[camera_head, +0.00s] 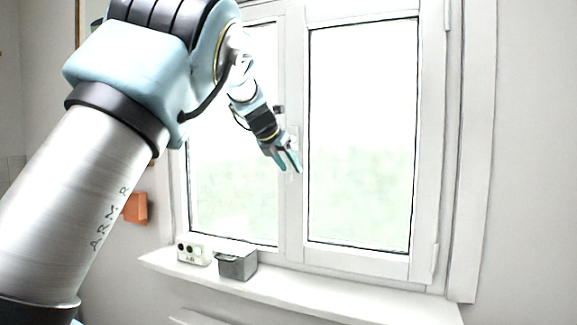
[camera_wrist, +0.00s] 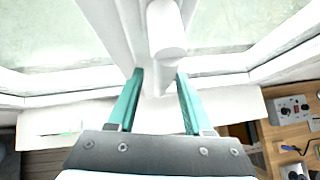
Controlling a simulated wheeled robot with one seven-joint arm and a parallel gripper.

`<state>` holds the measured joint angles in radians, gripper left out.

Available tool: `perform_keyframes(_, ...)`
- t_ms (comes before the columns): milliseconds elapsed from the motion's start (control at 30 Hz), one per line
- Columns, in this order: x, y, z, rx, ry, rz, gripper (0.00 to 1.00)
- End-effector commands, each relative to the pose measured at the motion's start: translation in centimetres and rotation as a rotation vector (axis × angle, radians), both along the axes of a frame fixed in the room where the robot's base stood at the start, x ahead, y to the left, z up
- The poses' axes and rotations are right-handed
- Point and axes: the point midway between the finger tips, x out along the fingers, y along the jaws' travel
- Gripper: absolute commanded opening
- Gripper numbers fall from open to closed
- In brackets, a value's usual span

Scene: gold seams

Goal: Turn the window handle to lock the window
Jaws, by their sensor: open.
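The white double window (camera_head: 362,130) is closed, with two panes and a central post. Its white handle (camera_wrist: 166,32) shows large at the top centre of the wrist view, its rounded end towards the camera. In the head view the handle is mostly hidden behind my gripper (camera_head: 290,167), so I cannot tell its angle there. My gripper is open, with its teal fingers spread and nothing held. In the wrist view its fingertips (camera_wrist: 160,73) are just below the handle's end, one to either side. I cannot tell whether they touch it.
The white sill (camera_head: 310,296) runs below the window. A pale box with dark round spots (camera_head: 193,254) and a grey box (camera_head: 237,265) stand on its left part. An orange object (camera_head: 136,208) is at the left wall. The sill's right part is clear.

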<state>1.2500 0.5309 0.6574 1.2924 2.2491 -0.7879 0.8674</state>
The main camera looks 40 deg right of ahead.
Motion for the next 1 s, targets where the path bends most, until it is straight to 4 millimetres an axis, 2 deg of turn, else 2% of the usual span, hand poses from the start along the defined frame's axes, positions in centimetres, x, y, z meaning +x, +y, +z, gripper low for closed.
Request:
perform_keyframes(233, -0.5, 0.8, 1.0, -0.004, -0.001, -0.001, 0.51)
perform_keyframes(700, -2.7, 6.4, 6.6, -0.003, 0.000, -0.001, 0.51)
perform_keyframes(1000, -3.0, 7.2, 7.5, 0.000, 0.000, 0.000, 0.51)
